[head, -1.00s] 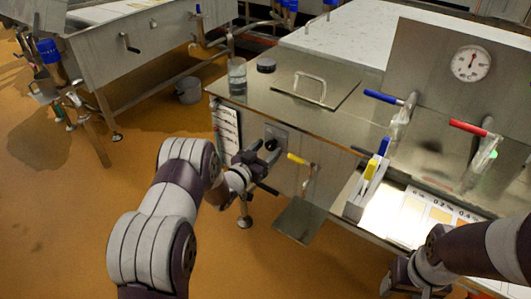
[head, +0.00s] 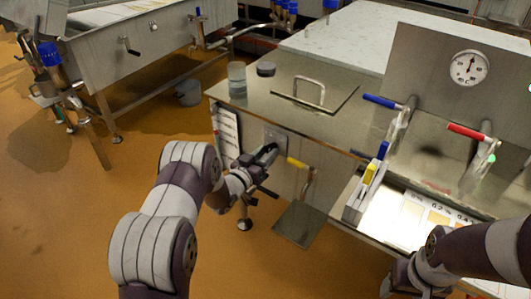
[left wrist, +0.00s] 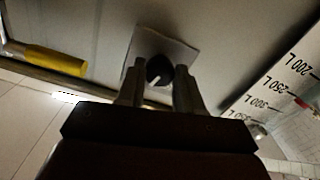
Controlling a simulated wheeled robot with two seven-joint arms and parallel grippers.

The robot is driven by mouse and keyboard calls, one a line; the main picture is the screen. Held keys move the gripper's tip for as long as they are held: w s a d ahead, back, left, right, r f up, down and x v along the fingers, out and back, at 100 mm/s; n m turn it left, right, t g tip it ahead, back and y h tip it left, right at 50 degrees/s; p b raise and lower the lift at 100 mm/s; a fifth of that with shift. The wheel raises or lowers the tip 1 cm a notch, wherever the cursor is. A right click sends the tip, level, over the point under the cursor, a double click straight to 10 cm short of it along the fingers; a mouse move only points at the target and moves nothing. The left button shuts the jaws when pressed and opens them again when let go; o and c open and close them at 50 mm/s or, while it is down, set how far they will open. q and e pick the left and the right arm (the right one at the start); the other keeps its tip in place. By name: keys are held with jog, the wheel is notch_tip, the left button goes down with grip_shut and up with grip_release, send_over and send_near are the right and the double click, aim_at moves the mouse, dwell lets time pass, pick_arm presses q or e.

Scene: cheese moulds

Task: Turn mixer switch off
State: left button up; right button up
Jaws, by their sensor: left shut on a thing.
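The mixer switch is a dark round knob (left wrist: 160,70) with a white pointer mark, on a square metal plate (left wrist: 160,42) in the left wrist view. In the head view the plate (head: 277,136) is on the front of the steel vat, and my gripper largely hides the knob. My left gripper (left wrist: 158,88) faces the plate with one finger on each side of the knob, shut on it. It also shows at the vat front in the head view (head: 264,157). My right gripper (head: 392,284) is low at the right; its fingers are unclear.
A yellow-handled valve (head: 297,163) sits just right of the switch. A volume scale (left wrist: 275,85) is on the other side in the left wrist view. A lit tray (head: 383,217) and a dial gauge (head: 469,68) are further right. Open floor lies left.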

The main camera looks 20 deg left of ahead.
pick_arm(q)
jog(key=n+p, duration=0.3)
jog(key=n, duration=0.6)
jog(key=shift+n, duration=0.4)
dwell(0.4)
jog(key=o, duration=1)
jog(key=shift+o, duration=0.2)
jog(key=shift+s, duration=0.1)
jog(key=p+v, duration=0.2)
jog(key=v, duration=1)
jog(key=shift+s, duration=0.25)
jog(key=shift+a, duration=0.1)
